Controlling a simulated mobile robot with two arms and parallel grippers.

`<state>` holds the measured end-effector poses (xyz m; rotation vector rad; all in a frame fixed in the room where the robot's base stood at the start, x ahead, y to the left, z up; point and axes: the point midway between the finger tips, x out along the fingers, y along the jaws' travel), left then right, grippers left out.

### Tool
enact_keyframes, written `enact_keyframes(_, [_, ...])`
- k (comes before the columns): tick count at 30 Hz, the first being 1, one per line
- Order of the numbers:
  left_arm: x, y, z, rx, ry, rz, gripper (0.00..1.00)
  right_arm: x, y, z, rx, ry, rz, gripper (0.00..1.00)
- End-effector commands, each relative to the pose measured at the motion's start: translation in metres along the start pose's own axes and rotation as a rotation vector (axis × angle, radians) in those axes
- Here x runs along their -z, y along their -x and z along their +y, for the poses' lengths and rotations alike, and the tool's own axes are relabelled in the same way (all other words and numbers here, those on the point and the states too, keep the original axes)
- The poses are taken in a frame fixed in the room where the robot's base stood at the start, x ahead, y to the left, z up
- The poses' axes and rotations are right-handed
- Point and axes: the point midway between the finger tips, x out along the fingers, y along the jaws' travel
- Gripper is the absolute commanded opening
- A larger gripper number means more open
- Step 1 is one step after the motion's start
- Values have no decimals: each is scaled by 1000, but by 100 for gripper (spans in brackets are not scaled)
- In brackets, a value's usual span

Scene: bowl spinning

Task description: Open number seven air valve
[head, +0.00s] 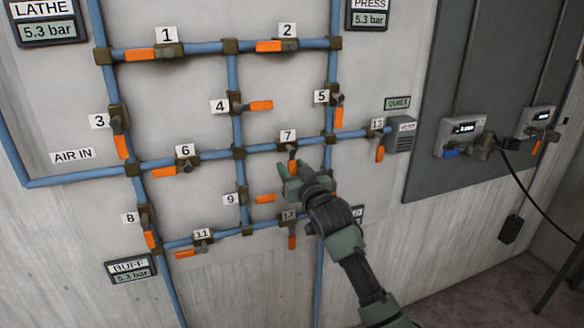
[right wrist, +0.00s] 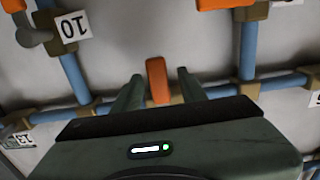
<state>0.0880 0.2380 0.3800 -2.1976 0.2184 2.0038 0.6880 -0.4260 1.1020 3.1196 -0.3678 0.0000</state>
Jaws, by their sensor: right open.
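The number seven air valve (head: 292,152) sits on a horizontal blue pipe, below its white "7" label (head: 288,135). Its orange handle points down, across the pipe, and is mostly hidden behind my right gripper in the head view. In the right wrist view, which is upside down, the orange handle (right wrist: 157,80) stands between the two fingers of my right gripper (right wrist: 159,78). The fingers are apart, with a visible gap on each side of the handle. My right gripper also shows in the head view (head: 284,176), in front of the valve. My left gripper is not in view.
Other orange-handled valves surround it: valve 9 (head: 265,199) below left, valve 12 (head: 292,242) below, valve 5 (head: 339,116) above right. The "10" label (right wrist: 73,31) shows in the right wrist view. A grey panel (head: 430,170) with meters and a cable is at right.

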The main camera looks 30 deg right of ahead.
Motion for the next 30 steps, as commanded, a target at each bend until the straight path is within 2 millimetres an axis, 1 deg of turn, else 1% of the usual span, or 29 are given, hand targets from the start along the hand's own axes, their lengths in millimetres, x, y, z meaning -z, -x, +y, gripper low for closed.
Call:
enact_keyframes(6, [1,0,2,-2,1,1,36,0,0,0,0,1,0,42])
enact_keyframes(8, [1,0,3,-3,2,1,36,0,0,0,0,0,0,25])
enact_keyframes(9, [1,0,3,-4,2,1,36,0,0,0,0,0,0,14])
enact_keyframes(10, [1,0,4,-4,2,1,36,0,0,0,0,0,0,6])
enact_keyframes(11, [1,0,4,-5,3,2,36,0,0,0,0,0,0,0])
enact_keyframes(30, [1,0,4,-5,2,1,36,-1,0,0,0,0,-1,0])
